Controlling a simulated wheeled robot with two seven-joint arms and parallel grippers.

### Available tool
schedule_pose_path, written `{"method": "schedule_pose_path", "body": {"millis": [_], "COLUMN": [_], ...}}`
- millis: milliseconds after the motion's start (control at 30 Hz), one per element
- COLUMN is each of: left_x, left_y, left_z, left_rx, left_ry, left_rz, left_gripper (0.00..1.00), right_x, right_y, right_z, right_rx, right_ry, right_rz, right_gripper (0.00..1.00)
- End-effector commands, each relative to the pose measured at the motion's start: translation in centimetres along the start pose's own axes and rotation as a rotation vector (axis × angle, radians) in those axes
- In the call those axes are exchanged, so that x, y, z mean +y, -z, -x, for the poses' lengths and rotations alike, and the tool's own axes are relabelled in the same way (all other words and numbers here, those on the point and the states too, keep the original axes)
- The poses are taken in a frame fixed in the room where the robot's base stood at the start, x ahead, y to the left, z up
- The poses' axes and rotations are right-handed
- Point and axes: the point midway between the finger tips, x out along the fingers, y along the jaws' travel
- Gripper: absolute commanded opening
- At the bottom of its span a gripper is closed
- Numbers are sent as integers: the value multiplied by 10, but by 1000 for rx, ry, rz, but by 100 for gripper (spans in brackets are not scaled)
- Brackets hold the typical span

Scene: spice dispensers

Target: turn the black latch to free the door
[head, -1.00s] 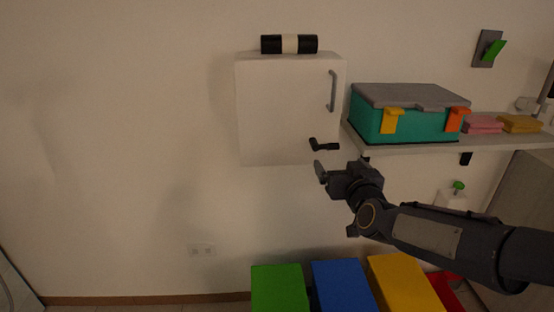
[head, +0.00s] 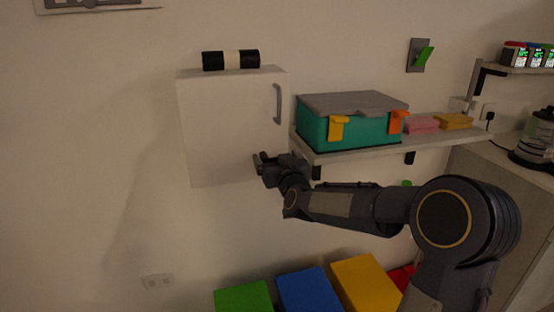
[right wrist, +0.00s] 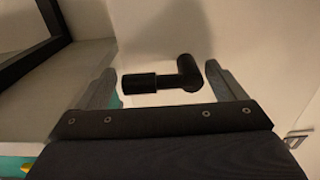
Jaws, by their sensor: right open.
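The white cabinet (head: 225,125) hangs on the wall, its door shut, with a grey bar handle (head: 278,103) on its right side. The black latch (right wrist: 168,77) shows in the right wrist view as an L-shaped lever, with one thick arm pointing left and a knob at its right end. My right gripper (head: 264,162) is at the cabinet's lower right corner. It is open, its two fingers (right wrist: 163,88) on either side of the latch, without a visible grip on it. In the head view the gripper hides the latch. My left gripper is out of view.
A teal box (head: 350,128) with a grey lid stands on a wall shelf (head: 440,138) just right of the cabinet, close above my right forearm. A black and cream roll (head: 231,60) lies on the cabinet top. Green, blue and yellow bins (head: 365,280) stand below.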

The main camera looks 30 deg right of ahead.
Motion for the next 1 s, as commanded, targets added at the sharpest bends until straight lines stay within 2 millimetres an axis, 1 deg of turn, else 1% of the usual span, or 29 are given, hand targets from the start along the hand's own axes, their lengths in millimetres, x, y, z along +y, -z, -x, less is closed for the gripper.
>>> {"method": "schedule_pose_path", "body": {"millis": [67,300,367,667,867,1000], "left_x": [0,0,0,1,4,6], "left_y": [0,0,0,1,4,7], "left_z": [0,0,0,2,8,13], "left_rx": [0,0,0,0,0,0], "left_ry": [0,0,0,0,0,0], "left_rz": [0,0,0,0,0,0], "left_gripper": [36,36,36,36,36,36], "right_x": [0,0,0,0,-1,-2], "right_y": [0,0,0,2,6,10], "right_z": [0,0,0,0,0,0], "right_rx": [0,0,0,0,0,0], "right_ry": [0,0,0,0,-1,0], "right_rz": [0,0,0,38,148,263], "right_gripper": [89,57,50,50,50,50]}}
